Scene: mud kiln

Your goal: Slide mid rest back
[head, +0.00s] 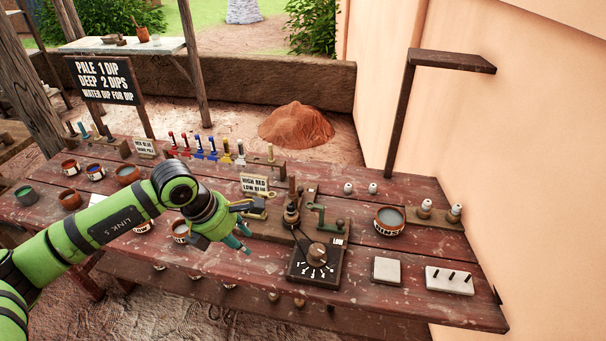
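My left gripper (242,238) reaches in from the left over the red plank bench. Its two teal fingertips look apart, with nothing seen between them. Just right of it is a wooden fixture (308,191) with a slide-like board. A green bracket (322,218) and a wooden-handled post (292,210) stand on or beside it. I cannot tell for sure which part is the mid rest. The gripper appears apart from these parts. My arm and wrist hide some of the bench behind them. My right gripper is not in view.
A black dial box (317,262) sits just right of the gripper. A rinse bowl (389,221), pale tile (387,271) and pegged white block (449,280) are further right. A sign (255,184) and several colored brushes (213,148) stand behind. A dark post (401,120) rises at the right.

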